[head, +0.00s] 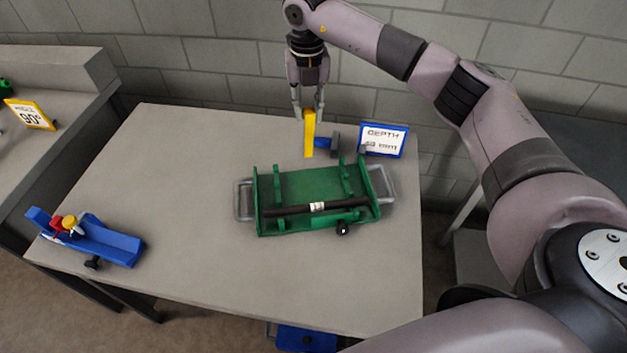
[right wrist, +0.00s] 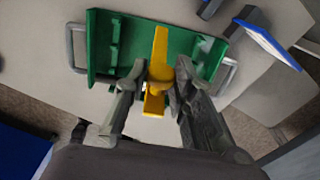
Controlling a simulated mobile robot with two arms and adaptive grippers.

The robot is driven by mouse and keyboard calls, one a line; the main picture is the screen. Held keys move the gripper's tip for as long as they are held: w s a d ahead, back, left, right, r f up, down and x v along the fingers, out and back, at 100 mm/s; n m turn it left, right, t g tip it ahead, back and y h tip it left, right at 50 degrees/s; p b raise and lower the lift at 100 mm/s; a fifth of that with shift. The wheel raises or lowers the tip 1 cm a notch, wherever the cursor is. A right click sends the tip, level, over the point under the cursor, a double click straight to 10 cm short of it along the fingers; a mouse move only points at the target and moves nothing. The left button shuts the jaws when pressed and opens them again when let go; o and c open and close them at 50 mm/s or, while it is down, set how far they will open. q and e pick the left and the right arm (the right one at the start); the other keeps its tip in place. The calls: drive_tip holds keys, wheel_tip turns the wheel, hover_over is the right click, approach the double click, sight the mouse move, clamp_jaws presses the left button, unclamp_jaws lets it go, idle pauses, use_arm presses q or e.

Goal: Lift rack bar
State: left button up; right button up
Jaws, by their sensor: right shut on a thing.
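A black bar (head: 318,208) with a white label lies lengthwise across the green rack (head: 310,183). The rack has raised end plates and a grey handle at each end; it also shows in the right wrist view (right wrist: 100,50). My right gripper (head: 308,117) is behind the rack, apart from the black bar. It is shut on an upright yellow bar (head: 309,138), which also shows between the fingers in the right wrist view (right wrist: 158,75). I cannot tell whether the yellow bar's lower end touches the table. My left gripper is not in view.
A blue tool with a dark end (head: 325,142) lies just right of the yellow bar. A blue-framed depth sign (head: 383,140) stands at the back right. A blue fixture (head: 100,242) with red and yellow parts sits at the table's front left. The table's left middle is clear.

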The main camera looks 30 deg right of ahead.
drive_tip(key=w+d, duration=0.2)
drive_tip(key=w, duration=0.4)
drive_tip(key=shift+f, duration=0.15)
idle(0.3)
drive_tip(key=o, duration=0.9)
drive_tip(key=shift+s, duration=0.1)
wheel_tip(320, 180, up, 12)
drive_tip(key=shift+f, duration=0.1)
